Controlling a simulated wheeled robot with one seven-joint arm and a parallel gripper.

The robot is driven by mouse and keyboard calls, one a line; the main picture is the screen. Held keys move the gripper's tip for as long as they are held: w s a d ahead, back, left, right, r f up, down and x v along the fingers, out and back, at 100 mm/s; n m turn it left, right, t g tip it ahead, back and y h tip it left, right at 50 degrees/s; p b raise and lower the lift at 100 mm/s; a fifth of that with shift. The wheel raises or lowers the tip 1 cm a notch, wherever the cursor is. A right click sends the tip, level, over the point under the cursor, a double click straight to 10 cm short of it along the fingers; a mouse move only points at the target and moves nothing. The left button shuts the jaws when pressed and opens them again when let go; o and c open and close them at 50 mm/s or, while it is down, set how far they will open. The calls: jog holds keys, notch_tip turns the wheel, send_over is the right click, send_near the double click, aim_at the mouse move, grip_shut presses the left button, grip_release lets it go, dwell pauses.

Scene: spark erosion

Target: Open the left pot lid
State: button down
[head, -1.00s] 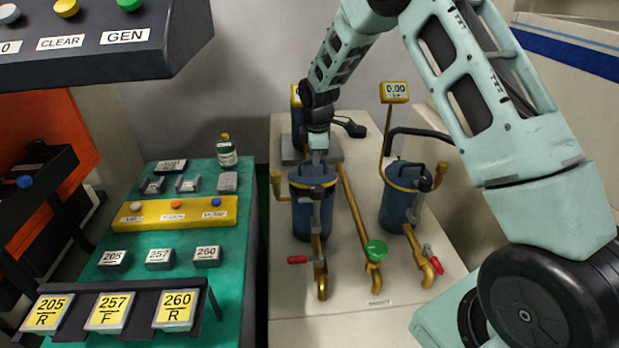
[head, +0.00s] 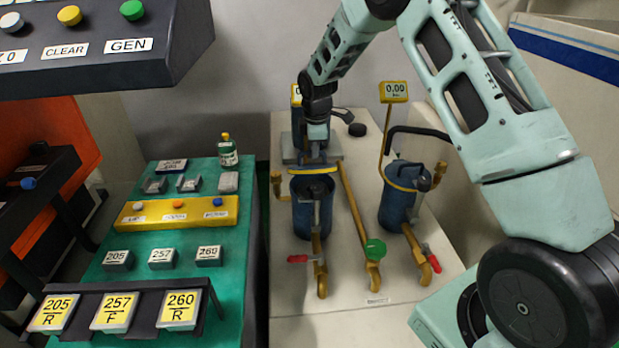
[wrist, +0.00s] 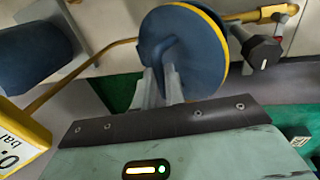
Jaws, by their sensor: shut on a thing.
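The left pot (head: 305,218) is a dark blue cylinder on the pale bench, and its dark open top shows in the head view. Its lid is a blue disc with a yellow rim (head: 314,170), raised above the back of the pot. In the wrist view the lid (wrist: 208,55) fills the upper middle, with its handle between the fingers. My gripper (wrist: 160,85) is shut on the lid handle. In the head view my gripper (head: 316,150) is above the lid, and its fingertips are hard to make out. The right pot (head: 398,205) has its lid on.
Brass pipes with a green valve (head: 375,248) and a red-handled valve (head: 303,259) stand in front of the pots. A yellow gauge (head: 393,92) rises behind the right pot. A green table (head: 235,290) with blocks and a bottle (head: 228,150) is at left.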

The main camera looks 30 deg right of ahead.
jog(key=shift+w+d+r, duration=0.1)
jog(key=shift+w+d, duration=0.05)
jog(key=shift+w, duration=0.05)
jog(key=shift+w+d+r+p, duration=0.2)
jog(key=shift+w+d+p, duration=0.1)
jog(key=shift+w, duration=0.25)
jog(key=shift+w+d+r+p, duration=0.15)
jog(key=shift+w+p, duration=0.15)
jog(key=shift+w, duration=0.3)
jog(key=shift+w+d+r, duration=0.15)
jog(key=shift+w, duration=0.05)
jog(key=shift+w+d+r+p, duration=0.1)
jog(key=shift+w+d+p, duration=0.1)
jog(key=shift+w, duration=0.25)
jog(key=shift+w+d+p, duration=0.15)
jog(key=shift+w+p, duration=0.05)
jog(key=shift+w, duration=0.45)
jog(key=shift+w+d, duration=0.25)
jog(key=shift+w, duration=0.3)
jog(key=shift+w+d, duration=0.25)
jog(key=shift+w, duration=0.25)
